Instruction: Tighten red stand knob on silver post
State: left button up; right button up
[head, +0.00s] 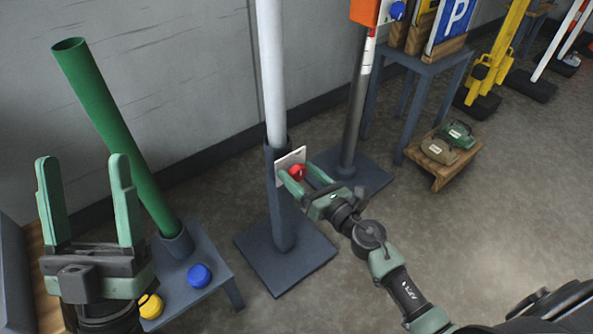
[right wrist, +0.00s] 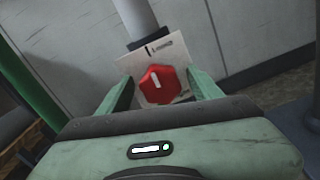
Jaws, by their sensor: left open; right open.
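The silver post (head: 271,70) stands upright in a dark stand sleeve (head: 283,215) on a square base plate. The red knob (head: 297,172) is on the side of the sleeve, with a whitish plate (head: 288,160) behind it. My right gripper (head: 300,184) is open at the knob. In the right wrist view the red knob (right wrist: 158,85) shows a white line mark and lies between the two open fingers (right wrist: 165,92); I cannot tell whether they touch it. My left gripper (head: 85,185) is open and empty at the far left, fingers pointing up.
A green tube (head: 110,115) leans in a holder on a low grey table (head: 215,265) with blue (head: 199,275) and yellow (head: 151,306) knobs. A second stand (head: 358,110) is just right of the post. A sign table (head: 425,68) and small wooden stool (head: 447,176) stand further right.

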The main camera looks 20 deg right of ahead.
jog(key=shift+w+a, duration=0.15)
jog(key=shift+w, duration=0.35)
